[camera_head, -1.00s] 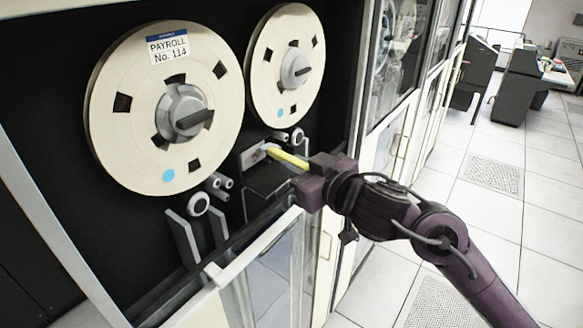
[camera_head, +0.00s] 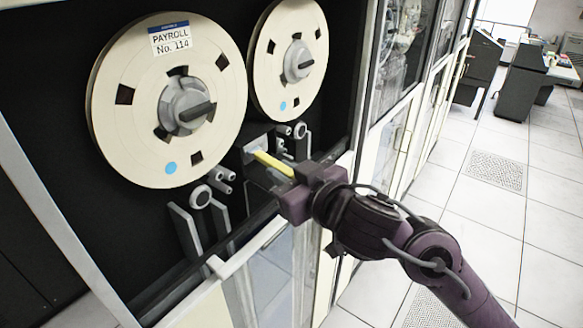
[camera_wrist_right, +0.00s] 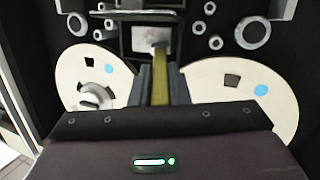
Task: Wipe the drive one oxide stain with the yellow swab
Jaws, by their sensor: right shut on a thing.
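My right gripper (camera_head: 296,182) is shut on the yellow swab (camera_head: 273,163) in front of the tape drive. The swab sticks out from the jaws toward the small grey head plate below and between the two reels. In the right wrist view the swab (camera_wrist_right: 161,82) runs between the two fingers (camera_wrist_right: 161,95), and its pale tip overlaps the grey plate (camera_wrist_right: 144,38). I cannot tell whether the tip touches the plate. I cannot make out the oxide stain; the tip may hide it. My left gripper is not in view.
A large reel (camera_head: 130,95) labelled PAYROLL No. 114 and a second reel (camera_head: 268,72) sit above the head area. Guide rollers (camera_head: 200,196) stand close by. An open glass door or window panel (camera_head: 275,275) lies below. Tiled floor (camera_head: 480,230) is clear at right.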

